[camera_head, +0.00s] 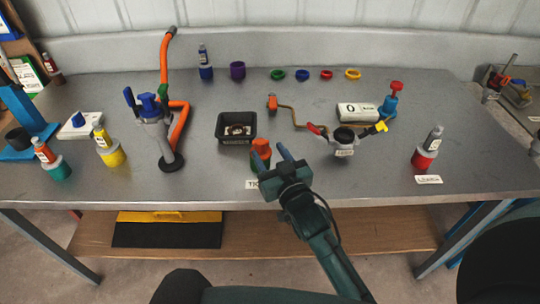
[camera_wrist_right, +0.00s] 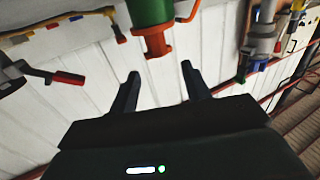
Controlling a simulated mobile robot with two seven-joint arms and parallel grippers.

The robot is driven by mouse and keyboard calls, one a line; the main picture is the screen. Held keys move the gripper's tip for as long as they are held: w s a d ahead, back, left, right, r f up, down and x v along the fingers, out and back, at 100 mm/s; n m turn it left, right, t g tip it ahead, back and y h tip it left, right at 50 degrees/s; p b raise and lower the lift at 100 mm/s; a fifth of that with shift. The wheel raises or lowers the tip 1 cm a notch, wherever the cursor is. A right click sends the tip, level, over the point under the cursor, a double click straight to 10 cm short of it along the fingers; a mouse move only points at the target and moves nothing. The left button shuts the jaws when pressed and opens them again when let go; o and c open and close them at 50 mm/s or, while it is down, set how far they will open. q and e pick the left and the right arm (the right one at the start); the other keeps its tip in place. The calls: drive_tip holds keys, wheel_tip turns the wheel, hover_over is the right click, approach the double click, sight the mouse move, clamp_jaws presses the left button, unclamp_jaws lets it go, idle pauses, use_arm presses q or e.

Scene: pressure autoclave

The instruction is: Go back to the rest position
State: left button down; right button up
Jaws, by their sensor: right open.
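My right gripper (camera_head: 271,160) reaches in from the bottom right in the head view, at the front edge of the grey table (camera_head: 330,185). Its two fingers are apart. In the right wrist view the fingers (camera_wrist_right: 160,72) stand open with nothing between them. A green part with an orange-red end (camera_wrist_right: 155,40) is just beyond the fingertips, apart from them in that picture. In the head view an orange-red and green object (camera_head: 261,149) stands beside the fingertips, its lower part partly hidden by the gripper. My left gripper is not in view.
A black tray (camera_head: 220,137) lies behind the gripper. A valve assembly (camera_head: 344,142) is to its right, and a red-based bottle (camera_head: 425,155) further right. A blue-topped fitting with an orange hose (camera_head: 185,125) stands left. Several coloured rings lie at the back. The table's front right is mostly clear.

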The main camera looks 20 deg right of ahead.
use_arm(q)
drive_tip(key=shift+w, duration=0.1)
use_arm(e)
drive_tip(key=shift+w, duration=0.1)
drive_tip(key=s+d+f+g, duration=0.1)
drive_tip(key=s, duration=0.1)
drive_tip(key=s+d+f+g+h, duration=0.1)
drive_tip(key=f, duration=0.1)
drive_tip(key=shift+s+d+f+m+g, duration=0.15)
drive_tip(key=shift+s+d+m+g, duration=0.25)
drive_tip(key=s+d+f+n+g+h, duration=0.15)
drive_tip(key=s+g, duration=0.45)
drive_tip(key=s, duration=0.6)
drive_tip(key=s+d+f+g+y, duration=0.1)
drive_tip(key=s+d+f+g, duration=0.3)
drive_tip(key=s, duration=0.8)
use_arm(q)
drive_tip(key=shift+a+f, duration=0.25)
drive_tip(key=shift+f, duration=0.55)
use_arm(e)
drive_tip(key=w+a+f+t+y, duration=0.2)
drive_tip(key=w+a+f+t, duration=0.3)
drive_tip(key=w+a+f, duration=0.1)
drive_tip(key=shift+a+f, duration=0.8)
drive_tip(key=shift+a, duration=0.2)
